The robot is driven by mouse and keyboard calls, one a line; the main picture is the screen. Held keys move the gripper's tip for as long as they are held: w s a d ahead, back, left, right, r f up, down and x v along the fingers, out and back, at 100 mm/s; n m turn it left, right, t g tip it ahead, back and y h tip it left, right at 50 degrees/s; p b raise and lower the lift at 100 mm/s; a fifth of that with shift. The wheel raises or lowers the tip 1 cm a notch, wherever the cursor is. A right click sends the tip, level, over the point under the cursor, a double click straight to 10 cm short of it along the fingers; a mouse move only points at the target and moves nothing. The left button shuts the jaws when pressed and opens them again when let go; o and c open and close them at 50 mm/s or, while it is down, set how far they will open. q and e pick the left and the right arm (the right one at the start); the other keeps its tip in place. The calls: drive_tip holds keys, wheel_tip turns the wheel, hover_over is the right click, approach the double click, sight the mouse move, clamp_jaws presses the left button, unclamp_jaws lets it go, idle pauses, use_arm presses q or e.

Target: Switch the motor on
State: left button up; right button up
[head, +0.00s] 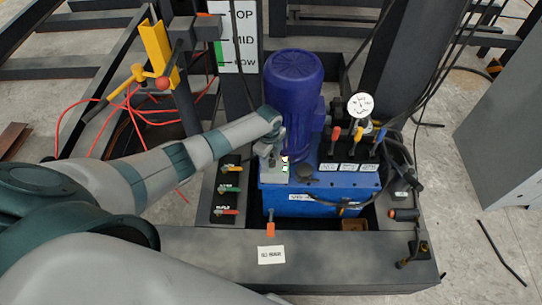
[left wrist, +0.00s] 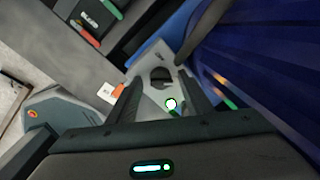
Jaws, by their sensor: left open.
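The blue motor (head: 293,85) stands upright on the blue hydraulic tank (head: 325,190). A light grey switch box (head: 272,172) sits at the motor's lower left. In the left wrist view, the box (left wrist: 146,62) has a dark round knob (left wrist: 160,77) and a bright white-green light (left wrist: 171,104). My left gripper (head: 270,150) is open at the box; its fingers (left wrist: 162,84) lie on either side of the knob in the wrist picture. I cannot tell whether they touch it. My right gripper is not in view.
Red, yellow and blue levers (head: 347,136) and a round gauge (head: 360,105) stand right of the motor. A black panel of coloured valve handles (head: 228,188) is left of the tank. A dark beam (head: 340,262) runs in front, and hoses hang at right.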

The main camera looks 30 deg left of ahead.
use_arm(q)
drive_tip(key=shift+r, duration=0.1)
wheel_tip(320, 180, up, 12)
wheel_tip(320, 180, up, 5)
drive_tip(key=b, duration=0.1)
hover_over(270, 162)
drive_tip(key=shift+s+r, duration=0.1)
drive_tip(key=shift+s, duration=0.1)
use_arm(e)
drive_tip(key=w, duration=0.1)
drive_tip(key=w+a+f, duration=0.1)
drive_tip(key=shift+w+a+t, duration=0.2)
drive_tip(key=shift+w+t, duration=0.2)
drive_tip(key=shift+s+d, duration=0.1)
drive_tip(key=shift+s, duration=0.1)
